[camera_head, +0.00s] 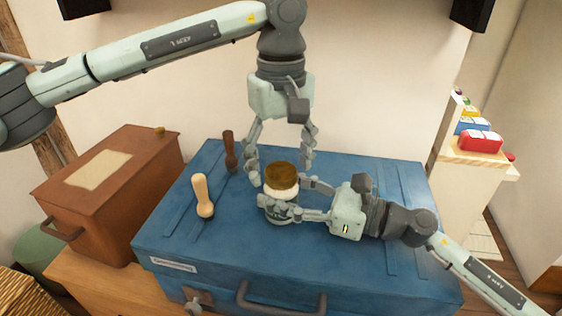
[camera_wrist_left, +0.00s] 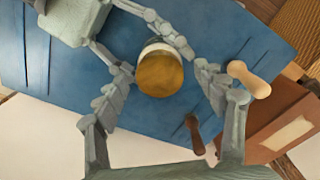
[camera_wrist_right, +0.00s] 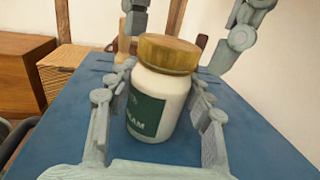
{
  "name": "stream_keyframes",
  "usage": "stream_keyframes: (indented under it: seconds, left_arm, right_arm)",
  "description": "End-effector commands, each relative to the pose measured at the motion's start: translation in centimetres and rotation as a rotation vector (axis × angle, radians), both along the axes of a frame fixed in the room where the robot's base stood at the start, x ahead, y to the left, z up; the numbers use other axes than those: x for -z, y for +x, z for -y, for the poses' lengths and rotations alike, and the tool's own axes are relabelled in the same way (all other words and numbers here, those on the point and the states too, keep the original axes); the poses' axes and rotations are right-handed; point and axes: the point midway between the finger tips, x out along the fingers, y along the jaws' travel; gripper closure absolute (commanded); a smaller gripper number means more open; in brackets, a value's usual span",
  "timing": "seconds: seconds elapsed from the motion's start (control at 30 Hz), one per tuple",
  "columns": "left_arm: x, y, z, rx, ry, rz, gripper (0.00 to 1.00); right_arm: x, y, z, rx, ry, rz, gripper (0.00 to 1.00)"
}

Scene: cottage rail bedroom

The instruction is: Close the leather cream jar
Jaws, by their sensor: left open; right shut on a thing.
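The cream jar is a white jar (camera_wrist_right: 178,92) with a dark green label, standing upright on the blue trunk. Its gold-brown lid (camera_head: 281,175) sits on the mouth; I cannot tell whether it is tight. The lid also shows from above in the left wrist view (camera_wrist_left: 160,74). My right gripper (camera_head: 284,202) is shut on the jar's body from the right side. My left gripper (camera_head: 280,172) points down from above, open, its fingers spread to either side of the lid without gripping it. Part of the jar's lower body is hidden by the right fingers.
The blue trunk (camera_head: 200,245) has a handle and latch in front. A brown box (camera_head: 105,200) is at far left. The trunk's right side is under my right arm.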

Motion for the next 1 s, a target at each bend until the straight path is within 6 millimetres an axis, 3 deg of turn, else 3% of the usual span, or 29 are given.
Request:
stream_keyframes:
  seconds: [0.17,0.6,0.8,1.0]
  left_arm:
    - [-1.7,0.1,0.0,-0.001,-0.001,0.003,0.30]
    - [-10.3,0.0,0.0,-0.001,-0.001,0.003,0.30]
    - [-11.9,0.0,0.0,0.000,-0.001,0.000,0.30]
    - [-12.0,0.0,0.0,0.000,0.000,0.000,0.30]
  right_arm:
    - [0.0,0.0,0.0,0.001,0.000,0.000,1.00]
    - [0.0,0.0,0.0,0.001,0.000,0.000,1.00]
    - [0.0,0.0,0.0,0.000,0.000,0.000,1.00]
    - [0.0,0.0,0.0,0.000,0.000,0.000,1.00]
